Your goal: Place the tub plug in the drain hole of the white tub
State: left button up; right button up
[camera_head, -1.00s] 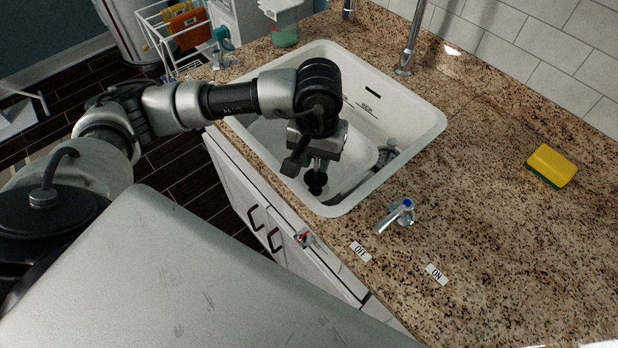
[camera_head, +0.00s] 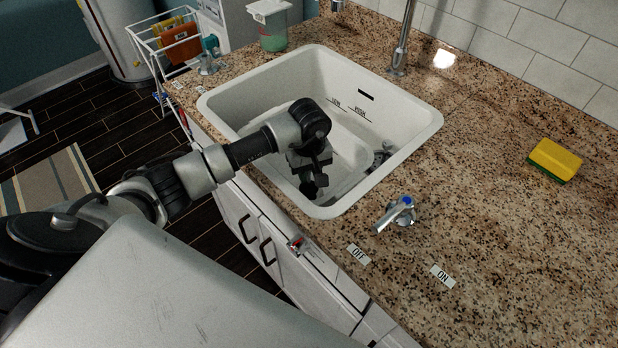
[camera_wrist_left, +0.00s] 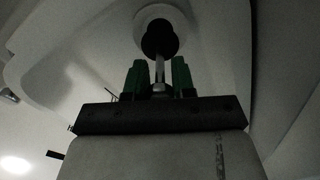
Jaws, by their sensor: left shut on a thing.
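The white tub (camera_head: 420,128) is set into the counter, its rim and inner walls showing. My left gripper (camera_head: 311,178) reaches down inside it, near the front wall. In the left wrist view, the green fingertips (camera_wrist_left: 159,80) are shut on the thin stem of the black tub plug (camera_wrist_left: 159,39). The plug's round black end points away from the gripper. A pale round recess (camera_wrist_left: 152,12) shows behind the plug; I cannot tell whether the plug touches it. In the head view, the drain hole is hidden by my arm and the plug is hard to make out.
A faucet (camera_head: 402,50) stands behind the tub and a blue-capped tap handle (camera_head: 399,211) at its front right. A yellow sponge (camera_head: 555,160) lies on the right counter. A green-filled container (camera_head: 271,28) stands at the back left. The right counter is mostly clear.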

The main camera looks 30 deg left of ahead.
aim_at(309, 187)
pick_arm(q)
notch_tip(309, 187, down, 2)
jog(key=shift+f, duration=0.4)
pick_arm(e)
jog(key=shift+s+d+r, duration=0.15)
jog(key=shift+s+d, duration=0.3)
jog(key=shift+d, duration=0.05)
pick_arm(q)
jog(key=shift+f, duration=0.25)
jog(key=o, duration=0.9)
jog(key=shift+r, duration=0.1)
pick_arm(e)
jog(key=shift+f, duration=0.2)
pick_arm(q)
jog(key=shift+r, duration=0.15)
notch_tip(309, 187, up, 12)
jog(key=shift+b, duration=0.75)
pick_arm(e)
jog(key=shift+a+f, duration=0.2)
jog(key=shift+f, duration=0.45)
